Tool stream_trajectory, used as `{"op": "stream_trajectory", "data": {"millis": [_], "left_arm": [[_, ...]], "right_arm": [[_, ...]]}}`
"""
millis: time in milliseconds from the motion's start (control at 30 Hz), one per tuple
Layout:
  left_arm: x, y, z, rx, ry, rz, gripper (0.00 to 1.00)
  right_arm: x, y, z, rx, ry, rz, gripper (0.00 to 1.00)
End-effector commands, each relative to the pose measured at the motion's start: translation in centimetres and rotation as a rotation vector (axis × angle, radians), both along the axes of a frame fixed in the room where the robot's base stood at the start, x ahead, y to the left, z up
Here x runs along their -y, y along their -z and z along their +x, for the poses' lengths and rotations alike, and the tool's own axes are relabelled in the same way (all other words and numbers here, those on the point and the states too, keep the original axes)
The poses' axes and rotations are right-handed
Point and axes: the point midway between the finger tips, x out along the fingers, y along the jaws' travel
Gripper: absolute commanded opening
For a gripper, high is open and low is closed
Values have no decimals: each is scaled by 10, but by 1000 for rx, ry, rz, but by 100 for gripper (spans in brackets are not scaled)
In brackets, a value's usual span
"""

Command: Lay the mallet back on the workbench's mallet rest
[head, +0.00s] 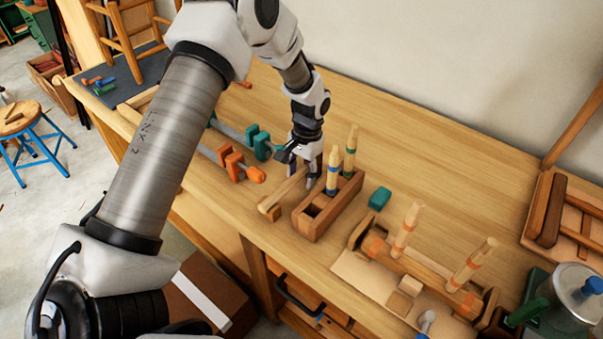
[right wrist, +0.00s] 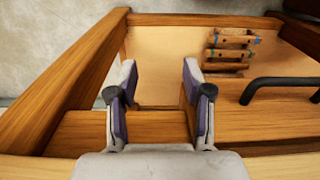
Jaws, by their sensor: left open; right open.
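A light wooden piece that looks like the mallet (head: 284,193) lies on the workbench (head: 440,155), its thicker end toward the front edge. A separate mallet rest cannot be told for sure. My left gripper (head: 314,180) is open, low over the bench, between this piece's far end and a brown block with holes (head: 318,222). Whether its fingers touch either is not clear. My right gripper (right wrist: 157,92) is open and empty in the right wrist view, over wooden boards and a pale panel below.
Pegs with blue (head: 333,172) and green (head: 350,150) bands stand in the block. A teal block (head: 379,198) lies to its right. Orange clamps (head: 238,168) lie to the left. A rack with orange-banded pegs (head: 405,230) stands front right.

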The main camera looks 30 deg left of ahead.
Motion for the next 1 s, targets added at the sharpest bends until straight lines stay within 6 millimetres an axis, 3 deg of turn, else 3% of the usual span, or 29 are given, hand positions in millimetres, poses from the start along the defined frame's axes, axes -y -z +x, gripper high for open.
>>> {"op": "stream_trajectory", "data": {"millis": [167,400,533,700,1000], "left_arm": [[0,-24,5,5,0,1,51],[2,-86,15,7,0,0,51],[2,-109,18,5,0,1,51],[2,-118,19,2,0,1,51],[2,-118,19,1,0,0,51]], "right_arm": [[0,0,0,0,0,0,50],[0,0,0,0,0,0,50],[0,0,0,0,0,0,50],[0,0,0,0,0,0,50],[0,0,0,0,0,0,50]]}}
